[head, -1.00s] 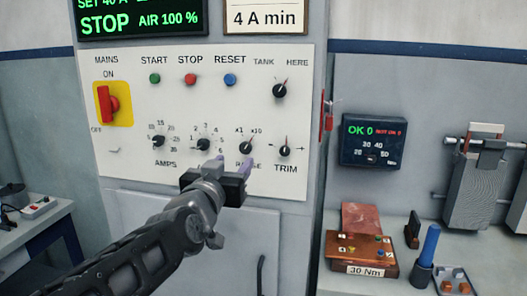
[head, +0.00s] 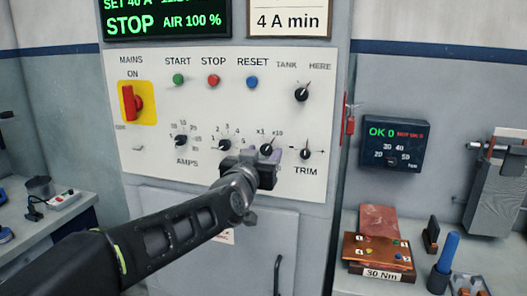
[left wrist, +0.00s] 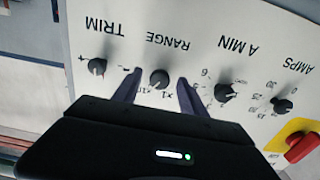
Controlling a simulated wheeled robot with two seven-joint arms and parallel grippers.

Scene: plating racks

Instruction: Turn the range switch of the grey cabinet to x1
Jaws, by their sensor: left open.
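The grey cabinet's panel (head: 215,120) faces me. Its range switch (head: 266,150) is a black knob below the x1 and x10 marks, and its pointer appears to lean up and right toward x10. My left gripper (head: 262,156) is open in front of it, covering the RANGE label. In the left wrist view the panel is upside down. There the range switch (left wrist: 159,79) sits between the two open fingers of the left gripper (left wrist: 160,76), with a visible gap on each side. Whether the fingertips reach the knob's depth is hard to tell. My right gripper is not in view.
The TRIM knob (head: 306,153) is close on the right, and the A MIN knob (head: 224,146) is on the left. The red MAINS switch (head: 134,102) is farther left. A side bench at right holds a copper-coloured block (head: 378,251) and a blue-handled tool (head: 447,252).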

